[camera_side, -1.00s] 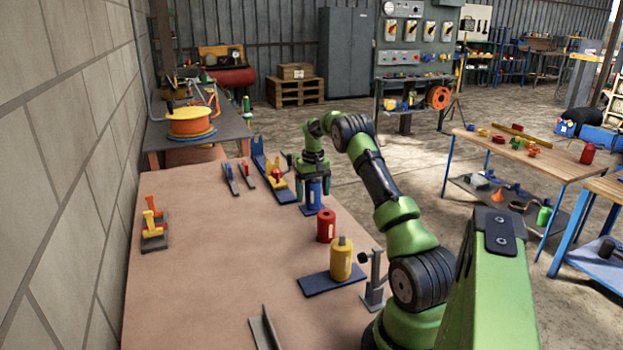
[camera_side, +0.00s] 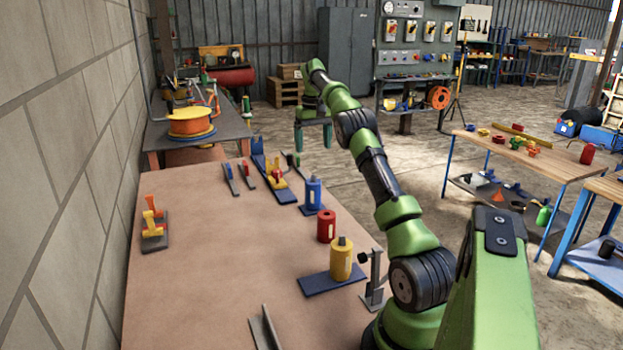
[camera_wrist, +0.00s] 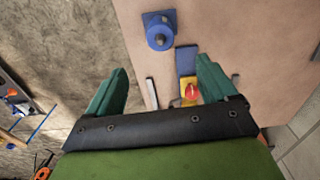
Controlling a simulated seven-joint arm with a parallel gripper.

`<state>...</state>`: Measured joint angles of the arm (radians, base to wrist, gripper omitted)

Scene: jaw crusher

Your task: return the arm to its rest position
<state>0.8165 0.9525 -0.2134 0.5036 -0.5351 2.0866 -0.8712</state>
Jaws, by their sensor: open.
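My gripper (camera_side: 313,136) is open and empty, raised above the far end of the brown table (camera_side: 215,260) in the side view. Its two green fingers (camera_wrist: 160,95) are spread wide in the wrist view, with nothing between them. A blue bottle-shaped part (camera_side: 313,193) stands upright on a small blue plate below my gripper, apart from it. In the wrist view this blue part (camera_wrist: 159,33) shows from above, beyond the fingers. My arm reaches from the front right toward the far edge of the table.
A red cylinder (camera_side: 326,226) and a yellow bottle-shaped part (camera_side: 341,258) on a blue plate stand near the table's right edge, beside a grey stand (camera_side: 374,283). A blue fixture with a yellow part (camera_side: 274,178) lies at the far end. The table's middle is clear.

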